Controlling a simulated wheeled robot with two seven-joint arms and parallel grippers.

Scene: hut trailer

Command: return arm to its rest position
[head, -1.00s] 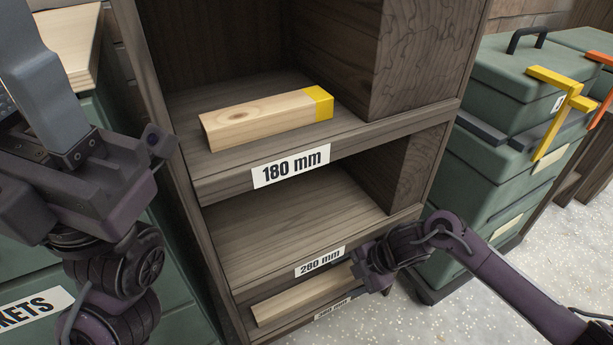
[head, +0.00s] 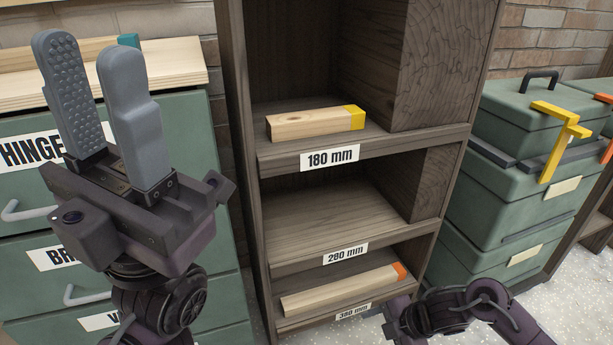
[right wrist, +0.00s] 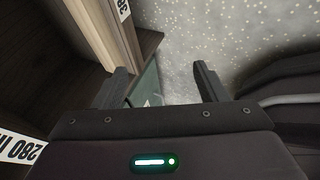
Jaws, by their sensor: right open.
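My left gripper (head: 88,50) points up at the left of the head view, its two grey fingers apart with nothing between them. It stands in front of the green drawer cabinet. My right arm (head: 465,308) shows at the bottom right of the head view, beside the lowest shelf; its fingers are not clear there. In the right wrist view my right gripper (right wrist: 162,80) has its dark fingers wide apart and empty, above the speckled floor and just right of the wooden shelf edge (right wrist: 120,30).
A shelf unit (head: 360,155) holds a yellow-ended wood block (head: 305,124) at 180 mm and an orange-ended one (head: 340,290) at 380 mm. The 280 mm shelf (head: 330,225) is empty. Green drawers (head: 200,110) stand left; green cases (head: 510,130) with a yellow bracket (head: 560,135) stand right.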

